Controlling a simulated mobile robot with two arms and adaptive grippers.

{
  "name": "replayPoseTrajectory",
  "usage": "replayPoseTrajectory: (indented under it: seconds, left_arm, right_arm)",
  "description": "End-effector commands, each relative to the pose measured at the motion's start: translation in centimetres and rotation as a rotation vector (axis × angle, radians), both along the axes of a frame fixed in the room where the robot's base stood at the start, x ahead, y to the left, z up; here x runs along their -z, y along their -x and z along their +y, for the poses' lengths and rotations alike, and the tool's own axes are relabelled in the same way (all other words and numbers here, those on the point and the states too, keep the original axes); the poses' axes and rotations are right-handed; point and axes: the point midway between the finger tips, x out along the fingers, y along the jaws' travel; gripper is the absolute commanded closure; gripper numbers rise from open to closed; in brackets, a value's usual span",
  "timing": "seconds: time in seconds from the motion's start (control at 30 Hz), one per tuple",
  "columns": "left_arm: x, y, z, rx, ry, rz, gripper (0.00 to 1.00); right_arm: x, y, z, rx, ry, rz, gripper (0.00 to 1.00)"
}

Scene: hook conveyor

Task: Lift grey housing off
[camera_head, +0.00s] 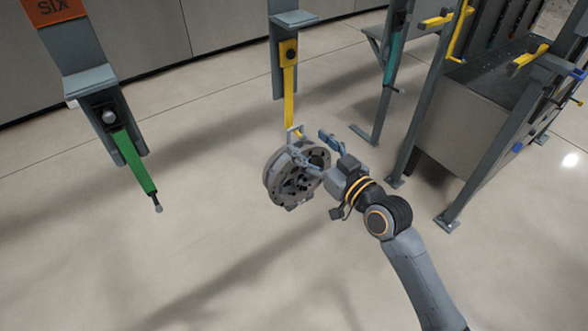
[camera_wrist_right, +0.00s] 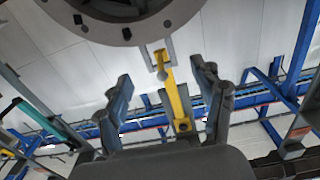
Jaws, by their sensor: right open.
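The grey housing (camera_head: 284,187), a round ring-like part with holes in its face, hangs at the lower end of a yellow hook arm (camera_head: 290,88). In the right wrist view the housing's rim (camera_wrist_right: 178,14) fills the top edge. My right gripper (camera_head: 311,146) is at the housing's upper right side in the head view. In the right wrist view its two fingers (camera_wrist_right: 163,82) are spread, with the yellow hook arm (camera_wrist_right: 174,92) showing between them. I cannot tell whether a finger touches the housing. My left gripper is not in view.
A green hook arm (camera_head: 133,160) hangs empty at the left under an orange sign (camera_head: 55,10). A grey post frame (camera_head: 478,160) with a dark-topped bin (camera_head: 490,75) and yellow bars stands at the right. The floor below the housing is clear.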

Motion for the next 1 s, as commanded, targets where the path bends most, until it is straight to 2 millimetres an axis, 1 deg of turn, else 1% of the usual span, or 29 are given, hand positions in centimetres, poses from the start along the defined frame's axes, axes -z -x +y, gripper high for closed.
replayPoseTrajectory:
  seconds: [0.03, 0.17, 0.27, 0.4, 0.53, 0.63, 0.83, 0.87, 0.9, 0.97, 1.0]
  left_arm:
    - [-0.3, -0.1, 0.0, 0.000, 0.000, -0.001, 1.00]
    - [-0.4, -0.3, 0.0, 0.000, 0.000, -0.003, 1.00]
    - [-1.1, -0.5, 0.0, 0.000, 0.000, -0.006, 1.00]
    - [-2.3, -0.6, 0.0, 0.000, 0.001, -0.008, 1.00]
    - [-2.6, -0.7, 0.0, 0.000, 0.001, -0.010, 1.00]
    - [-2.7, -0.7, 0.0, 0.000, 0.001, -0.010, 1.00]
    - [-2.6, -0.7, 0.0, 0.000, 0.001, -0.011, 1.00]
    - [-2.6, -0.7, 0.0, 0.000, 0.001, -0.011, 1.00]
    - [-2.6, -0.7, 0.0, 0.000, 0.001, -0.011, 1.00]
    - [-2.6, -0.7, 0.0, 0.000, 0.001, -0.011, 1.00]
    - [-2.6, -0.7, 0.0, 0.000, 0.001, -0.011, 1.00]
  right_arm:
    - [-0.2, -0.5, 0.4, -0.001, -0.001, 0.000, 0.32]
    - [0.0, -1.0, 0.8, -0.001, 0.000, 0.001, 0.32]
    - [-0.2, -1.7, 1.4, -0.002, -0.001, 0.002, 0.32]
    - [-0.3, -3.4, 2.6, -0.001, -0.002, 0.003, 0.32]
    - [0.0, -4.6, 3.5, -0.001, 0.000, 0.001, 0.32]
    - [0.1, -5.0, 3.8, 0.000, -0.001, 0.001, 0.32]
    - [0.2, -5.1, 3.8, 0.000, 0.000, 0.000, 0.32]
    - [0.2, -5.1, 3.8, 0.000, 0.000, 0.000, 0.34]
    - [0.2, -5.1, 3.8, 0.000, 0.000, 0.000, 0.42]
    - [0.2, -5.1, 3.8, 0.000, 0.001, 0.001, 0.54]
    - [0.2, -5.1, 3.8, 0.000, 0.001, 0.001, 0.63]
